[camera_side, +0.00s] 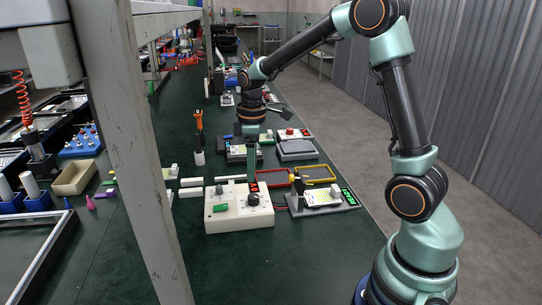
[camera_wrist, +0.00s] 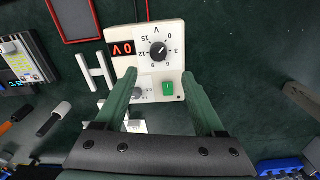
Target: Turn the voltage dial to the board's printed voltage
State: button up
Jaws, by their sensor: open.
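The white supply box (camera_side: 228,219) stands on the dark green bench, and also shows in the wrist view (camera_wrist: 147,68). The dial's white mark points towards 0. A green switch (camera_wrist: 168,88) and a grey knob are on the same face. My gripper (camera_wrist: 160,72) is open, its green fingers either side of the box's lower part, apart from the dial. In the side view my gripper (camera_side: 251,178) is above the dial. The board (camera_side: 322,197) lies right of the box; its print is unreadable.
A grey post (camera_side: 150,150) stands in the left foreground. White bars (camera_wrist: 91,66) lie beside the box in the wrist view. Bench in front of the box is clear.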

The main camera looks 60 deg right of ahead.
aim_at(253, 196)
jog(key=f, duration=0.9)
jog(key=shift+w+d+f, duration=0.1)
jog(key=shift+d+f, duration=0.1)
jog(key=shift+f, duration=0.15)
grip_shut()
